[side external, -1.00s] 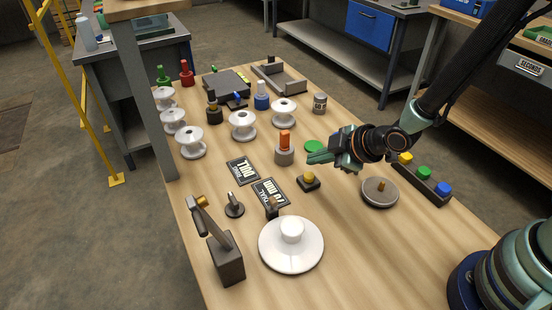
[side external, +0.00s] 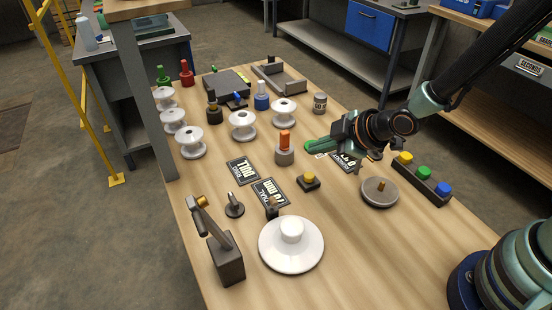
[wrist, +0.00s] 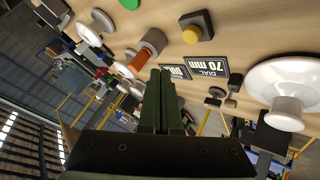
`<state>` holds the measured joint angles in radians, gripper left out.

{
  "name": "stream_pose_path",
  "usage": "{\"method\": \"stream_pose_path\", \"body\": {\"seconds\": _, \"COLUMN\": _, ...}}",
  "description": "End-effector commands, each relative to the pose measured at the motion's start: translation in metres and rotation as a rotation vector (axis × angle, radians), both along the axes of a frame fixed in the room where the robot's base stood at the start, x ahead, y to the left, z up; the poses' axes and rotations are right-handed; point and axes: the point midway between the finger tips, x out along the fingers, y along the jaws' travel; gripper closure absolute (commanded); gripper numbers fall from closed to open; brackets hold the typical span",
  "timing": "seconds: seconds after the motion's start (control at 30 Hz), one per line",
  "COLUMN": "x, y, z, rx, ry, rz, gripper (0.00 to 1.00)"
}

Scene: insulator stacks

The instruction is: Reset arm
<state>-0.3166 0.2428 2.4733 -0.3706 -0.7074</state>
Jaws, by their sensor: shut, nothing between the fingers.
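My gripper (side external: 318,146) is shut and empty in the side view, held above the right half of the table, pointing left. It is right of the grey holder with an orange top (side external: 284,148) and partly in front of a green disc. In the wrist view the fingers (wrist: 163,78) lie together, with nothing between them. A white disc insulator (side external: 291,245) rests near the front of the table, and it also shows in the wrist view (wrist: 285,85). Several white spool insulators (side external: 242,125) stand at the back left.
A yellow button (side external: 309,180) and a round grey plate with a brass stub (side external: 380,192) lie nearby. A strip with yellow, green and blue buttons (side external: 424,173) is at the right. A grey lever stand (side external: 226,258) is at front left. The wooden table (side external: 345,240) is clear at front right.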

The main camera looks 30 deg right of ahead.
Motion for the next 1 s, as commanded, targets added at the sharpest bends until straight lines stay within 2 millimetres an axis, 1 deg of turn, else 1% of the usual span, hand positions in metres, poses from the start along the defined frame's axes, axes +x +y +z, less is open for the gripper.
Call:
{"method": "stream_pose_path", "body": {"seconds": 0.07, "x": 0.0, "y": -0.001, "z": 0.001, "rx": 0.002, "ry": 0.001, "rz": -0.005, "gripper": 1.0}}
{"method": "stream_pose_path", "body": {"seconds": 0.17, "x": 0.001, "y": -0.007, "z": 0.01, "rx": 0.019, "ry": 0.014, "rz": -0.038, "gripper": 1.0}}
{"method": "stream_pose_path", "body": {"seconds": 0.27, "x": 0.001, "y": -0.02, "z": 0.029, "rx": 0.055, "ry": 0.047, "rz": -0.113, "gripper": 1.0}}
{"method": "stream_pose_path", "body": {"seconds": 0.3, "x": 0.0, "y": -0.027, "z": 0.038, "rx": 0.074, "ry": 0.065, "rz": -0.153, "gripper": 1.0}}
{"method": "stream_pose_path", "body": {"seconds": 0.43, "x": -0.011, "y": -0.053, "z": 0.069, "rx": 0.142, "ry": 0.132, "rz": -0.3, "gripper": 1.0}}
{"method": "stream_pose_path", "body": {"seconds": 0.57, "x": -0.03, "y": -0.079, "z": 0.098, "rx": 0.21, "ry": 0.196, "rz": -0.454, "gripper": 1.0}}
{"method": "stream_pose_path", "body": {"seconds": 0.7, "x": -0.059, "y": -0.103, "z": 0.125, "rx": 0.281, "ry": 0.261, "rz": -0.617, "gripper": 1.0}}
{"method": "stream_pose_path", "body": {"seconds": 0.8, "x": -0.081, "y": -0.116, "z": 0.14, "rx": 0.324, "ry": 0.299, "rz": -0.722, "gripper": 1.0}}
{"method": "stream_pose_path", "body": {"seconds": 0.9, "x": -0.1, "y": -0.125, "z": 0.149, "rx": 0.356, "ry": 0.329, "rz": -0.801, "gripper": 1.0}}
{"method": "stream_pose_path", "body": {"seconds": 1.0, "x": -0.112, "y": -0.13, "z": 0.155, "rx": 0.375, "ry": 0.349, "rz": -0.853, "gripper": 1.0}}
